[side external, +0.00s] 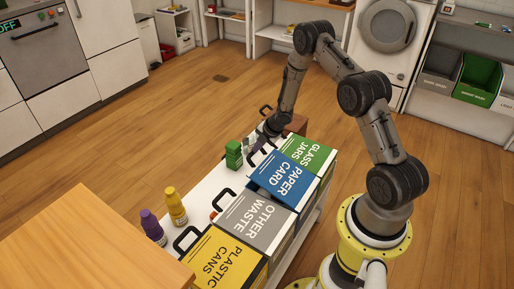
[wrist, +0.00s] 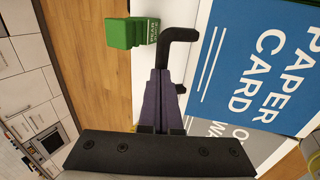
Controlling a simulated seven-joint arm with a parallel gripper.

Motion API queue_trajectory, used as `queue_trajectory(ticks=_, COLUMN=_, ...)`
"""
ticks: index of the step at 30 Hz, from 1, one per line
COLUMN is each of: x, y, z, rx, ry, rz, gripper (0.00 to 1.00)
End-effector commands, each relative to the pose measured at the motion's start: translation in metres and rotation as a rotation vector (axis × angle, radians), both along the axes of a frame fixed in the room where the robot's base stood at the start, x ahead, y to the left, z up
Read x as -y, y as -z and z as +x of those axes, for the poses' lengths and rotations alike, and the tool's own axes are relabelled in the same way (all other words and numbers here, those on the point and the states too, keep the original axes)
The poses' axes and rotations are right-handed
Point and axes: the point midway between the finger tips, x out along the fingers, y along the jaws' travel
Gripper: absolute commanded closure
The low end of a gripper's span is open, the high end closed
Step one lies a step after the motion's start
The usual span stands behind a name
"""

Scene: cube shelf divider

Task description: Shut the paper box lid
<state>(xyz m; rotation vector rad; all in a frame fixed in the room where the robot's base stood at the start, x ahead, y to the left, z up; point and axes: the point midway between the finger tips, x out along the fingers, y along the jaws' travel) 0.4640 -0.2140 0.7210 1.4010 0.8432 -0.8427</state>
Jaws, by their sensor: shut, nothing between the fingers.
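The blue PAPER CARD lid (side external: 285,179) tops one box in the row, between the green and grey lids. It looks slightly raised at its handle side, overhanging the grey lid; it fills the right of the wrist view (wrist: 255,60). Its black handle (wrist: 183,36) sticks out beside my fingers in the wrist view. My gripper (wrist: 159,75) is shut and empty, its purple fingers at or just beside the handle; I cannot tell whether they touch. In the side view my gripper (side external: 257,146) is at the lid's handle edge, partly hiding the handle.
The green GLASS JARS (side external: 308,154), grey OTHER WASTE (side external: 250,217) and yellow PLASTIC CANS (side external: 226,258) lids flank it. A green carton (side external: 233,154) stands close to my gripper on the white bench. Yellow (side external: 175,206) and purple (side external: 152,226) bottles stand farther along it.

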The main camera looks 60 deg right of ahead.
Motion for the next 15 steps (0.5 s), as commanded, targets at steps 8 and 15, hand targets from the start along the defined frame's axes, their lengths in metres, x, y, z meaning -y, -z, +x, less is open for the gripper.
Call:
queue_trajectory(ticks=8, x=-0.001, y=0.024, z=0.011, rx=-0.001, ry=0.000, rz=0.001, gripper=1.00)
queue_trajectory(ticks=15, x=0.000, y=0.067, z=0.026, rx=-0.001, ry=0.000, rz=0.001, gripper=1.00)
